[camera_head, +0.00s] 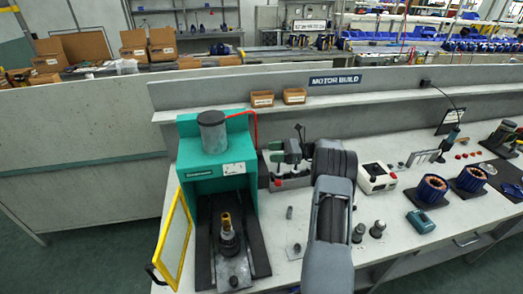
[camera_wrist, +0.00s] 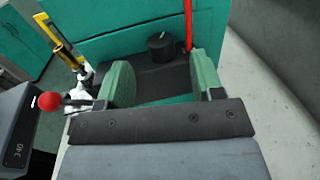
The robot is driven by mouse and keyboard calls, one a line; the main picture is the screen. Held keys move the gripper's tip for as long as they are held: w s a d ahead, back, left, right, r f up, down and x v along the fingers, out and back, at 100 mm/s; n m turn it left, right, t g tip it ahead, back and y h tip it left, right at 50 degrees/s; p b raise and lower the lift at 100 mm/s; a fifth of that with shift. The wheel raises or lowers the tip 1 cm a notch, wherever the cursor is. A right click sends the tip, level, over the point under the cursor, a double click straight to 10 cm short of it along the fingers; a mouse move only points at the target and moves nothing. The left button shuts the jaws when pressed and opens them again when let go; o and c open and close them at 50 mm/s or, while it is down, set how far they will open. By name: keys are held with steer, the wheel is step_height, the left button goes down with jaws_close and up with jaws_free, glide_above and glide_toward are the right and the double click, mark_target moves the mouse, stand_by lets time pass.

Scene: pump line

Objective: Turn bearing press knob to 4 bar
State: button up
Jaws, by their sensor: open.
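The teal bearing press (camera_head: 190,160) stands on the left of the bench, with its yellow-framed door (camera_head: 172,240) swung open. A black round knob (camera_wrist: 161,46) shows in the wrist view on a dark surface of the teal press (camera_wrist: 110,45). Its pointer and scale are too small to read. My gripper (camera_wrist: 163,78) has green finger pads set wide apart. The knob lies beyond and between the pads, not touching them. In the head view my gripper (camera_head: 283,152) is right of the press, and the knob cannot be made out.
A red hose (camera_wrist: 188,25) runs beside the knob. A red ball lever (camera_wrist: 50,101) is near the left pad, with a dark box (camera_wrist: 22,130) beside it. A white box (camera_head: 376,178) and blue motor parts (camera_head: 432,188) stand right of my arm.

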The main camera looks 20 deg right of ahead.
mark_target(258, 155)
steer(key=shift+p+x, duration=0.55)
steer(key=shift+x, duration=1.95)
steer(key=shift+c, duration=0.4)
steer(key=c, duration=0.8)
steer(key=shift+r+m+t+h, duration=0.1)
steer(key=shift+m+t+h, duration=0.25)
steer(key=shift+t, duration=0.25)
steer(key=shift+c, duration=0.2)
steer(key=shift+s+m+t+h, duration=0.15)
steer(key=shift+m+t+h, duration=0.6)
steer(key=shift+m+t, duration=0.6)
steer(key=o, duration=0.9)
